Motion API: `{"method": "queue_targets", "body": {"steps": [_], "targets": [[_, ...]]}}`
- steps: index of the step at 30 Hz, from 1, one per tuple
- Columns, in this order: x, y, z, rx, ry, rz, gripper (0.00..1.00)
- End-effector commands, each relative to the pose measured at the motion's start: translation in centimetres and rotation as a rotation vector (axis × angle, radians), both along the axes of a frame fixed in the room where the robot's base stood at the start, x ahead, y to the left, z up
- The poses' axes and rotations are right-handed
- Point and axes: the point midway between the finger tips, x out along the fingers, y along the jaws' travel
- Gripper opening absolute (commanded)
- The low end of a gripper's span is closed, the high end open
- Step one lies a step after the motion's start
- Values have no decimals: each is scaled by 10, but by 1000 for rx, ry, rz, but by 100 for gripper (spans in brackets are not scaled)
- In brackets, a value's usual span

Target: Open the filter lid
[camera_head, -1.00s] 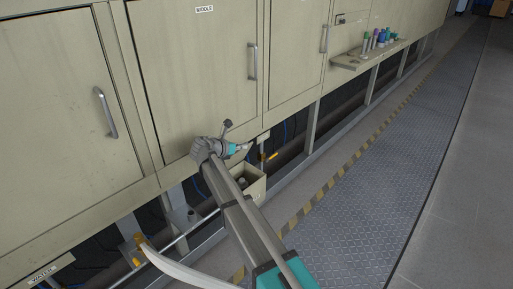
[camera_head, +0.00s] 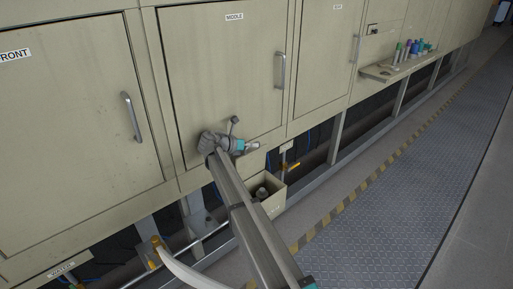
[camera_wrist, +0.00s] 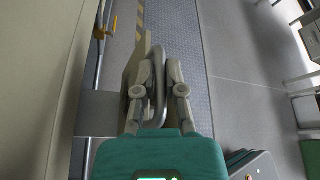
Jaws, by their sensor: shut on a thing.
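The filter box (camera_head: 276,203) is a small beige open-topped box below the MIDDLE door, with a dark cylindrical part (camera_head: 262,193) showing inside. My gripper (camera_head: 252,147) is above the box, close to the cabinet front. In the wrist view my gripper (camera_wrist: 158,78) is shut on a grey curved handle (camera_wrist: 159,62). A beige plate (camera_wrist: 143,48), seen nearly edge-on just left of the handle, looks like the filter lid. The lid is too small and covered to make out clearly in the head view.
The beige cabinet (camera_head: 215,75) with door handles stands close beside my arm. A yellow valve handle (camera_head: 292,166) is right of the box. Pipes run under the cabinet. A shelf (camera_head: 395,72) holds several bottles. The patterned metal walkway (camera_head: 415,190) is clear.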

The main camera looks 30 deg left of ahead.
Motion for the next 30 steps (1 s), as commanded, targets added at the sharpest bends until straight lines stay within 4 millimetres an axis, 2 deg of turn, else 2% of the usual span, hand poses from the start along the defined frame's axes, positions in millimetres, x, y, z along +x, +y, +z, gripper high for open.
{"method": "queue_targets", "body": {"steps": [16,17,22,30], "targets": [[-3,12,2,-2,-6,10,0],[-3,12,2,-2,-7,11,18],[-5,13,1,-1,-6,12,48],[-7,13,1,-1,-4,14,48]]}}
